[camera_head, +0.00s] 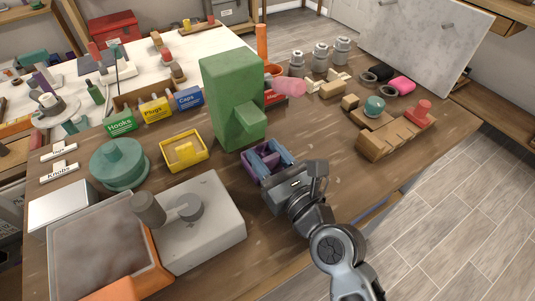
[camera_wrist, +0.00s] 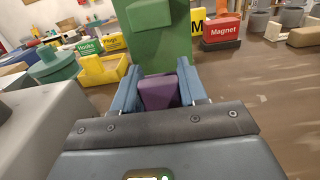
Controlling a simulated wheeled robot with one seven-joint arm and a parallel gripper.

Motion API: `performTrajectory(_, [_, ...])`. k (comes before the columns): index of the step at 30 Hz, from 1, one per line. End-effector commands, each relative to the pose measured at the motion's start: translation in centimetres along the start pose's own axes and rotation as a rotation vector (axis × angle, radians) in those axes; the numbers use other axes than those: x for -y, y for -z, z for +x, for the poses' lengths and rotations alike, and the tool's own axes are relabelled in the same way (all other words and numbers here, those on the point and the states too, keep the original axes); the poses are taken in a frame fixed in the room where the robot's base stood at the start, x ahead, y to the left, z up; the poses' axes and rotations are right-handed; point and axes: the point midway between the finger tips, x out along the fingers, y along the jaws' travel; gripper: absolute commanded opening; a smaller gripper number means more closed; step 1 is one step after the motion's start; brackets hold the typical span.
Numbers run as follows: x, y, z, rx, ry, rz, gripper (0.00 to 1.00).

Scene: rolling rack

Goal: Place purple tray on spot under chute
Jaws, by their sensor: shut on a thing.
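The purple tray (camera_head: 250,168) is between the blue fingers of my gripper (camera_head: 268,160), just in front of the tall green block (camera_head: 232,85) with its jutting chute. In the wrist view a purple part (camera_wrist: 158,92) of the tray shows between the two fingers (camera_wrist: 158,85), and the green block (camera_wrist: 155,45) stands right behind it. My gripper is shut on the tray. The fingers hide much of the tray, and I cannot tell whether it touches the table. The spot under the chute is not clearly visible.
A yellow tray (camera_head: 184,158) lies left of the green block, with a teal round piece (camera_head: 119,165) beyond it. A grey machine block (camera_head: 215,215) stands at the front left. A wooden block (camera_head: 390,141) lies at right. The table right of my gripper is mostly clear.

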Motion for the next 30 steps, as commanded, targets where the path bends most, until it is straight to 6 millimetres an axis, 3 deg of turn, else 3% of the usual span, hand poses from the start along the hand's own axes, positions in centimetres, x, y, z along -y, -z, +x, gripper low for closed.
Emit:
performTrajectory(3, [0.0,0.4,0.0,0.000,0.001,0.000,0.12])
performTrajectory(4, [0.0,0.3,0.0,0.000,0.000,0.000,0.44])
performTrajectory(11, [0.0,0.3,0.0,0.000,0.000,0.000,0.66])
performTrajectory(21, [0.0,-0.2,-0.1,0.000,0.000,-0.001,0.68])
performTrajectory(26, [0.1,0.2,-2.3,-0.001,0.003,-0.001,0.68])
performTrajectory(30, [0.1,0.3,-5.2,-0.002,0.002,0.000,0.68])
